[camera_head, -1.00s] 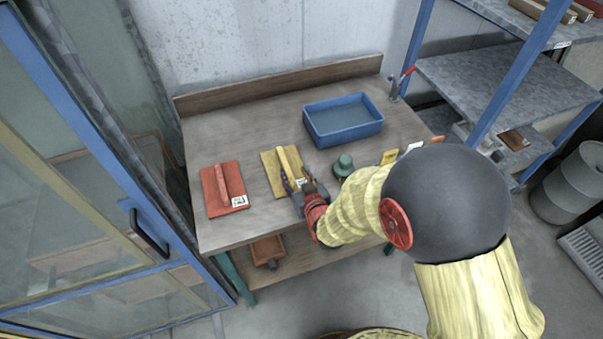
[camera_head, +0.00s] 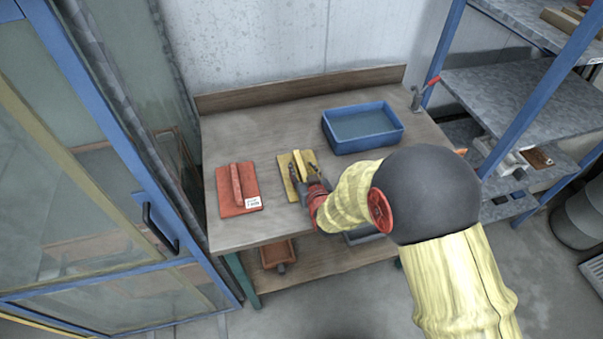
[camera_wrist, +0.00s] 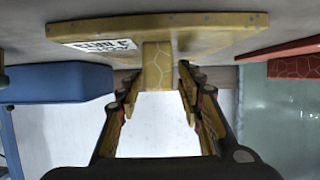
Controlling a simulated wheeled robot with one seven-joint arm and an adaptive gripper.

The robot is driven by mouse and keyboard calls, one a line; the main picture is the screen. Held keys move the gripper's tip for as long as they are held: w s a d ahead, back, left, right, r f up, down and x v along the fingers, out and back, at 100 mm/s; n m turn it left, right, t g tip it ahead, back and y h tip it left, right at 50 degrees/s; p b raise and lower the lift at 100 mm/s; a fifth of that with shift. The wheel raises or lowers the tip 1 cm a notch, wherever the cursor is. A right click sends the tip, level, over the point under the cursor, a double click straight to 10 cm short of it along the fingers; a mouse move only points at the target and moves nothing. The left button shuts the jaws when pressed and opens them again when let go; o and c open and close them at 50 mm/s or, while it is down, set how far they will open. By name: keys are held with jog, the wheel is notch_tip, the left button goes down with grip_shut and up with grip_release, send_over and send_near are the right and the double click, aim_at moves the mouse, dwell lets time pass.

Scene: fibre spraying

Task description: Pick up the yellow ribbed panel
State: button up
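The yellow ribbed panel (camera_head: 285,178) lies flat on the workbench, right of the red panel. My gripper (camera_head: 304,173) is at its near right part, its fingers pointing along the rib. In the wrist view the yellow panel (camera_wrist: 215,35) spans the top, with its white label at the left and its rib (camera_wrist: 157,66) pointing down in the picture's middle. The fingertips of my gripper (camera_wrist: 157,78) are open, one on each side of the rib, with a gap showing on both sides. My arm hides part of the bench to the right.
A red ribbed panel (camera_head: 239,190) with a white label lies to the left on the workbench (camera_head: 235,135). A blue tray (camera_head: 362,145) stands at the back right. A blue-framed glass door (camera_head: 160,215) is left of the bench and a shelf rack (camera_head: 520,90) is right.

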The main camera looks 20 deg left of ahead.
jog(key=shift+c, duration=1.2)
grip_shut()
jog(key=shift+r, duration=0.15)
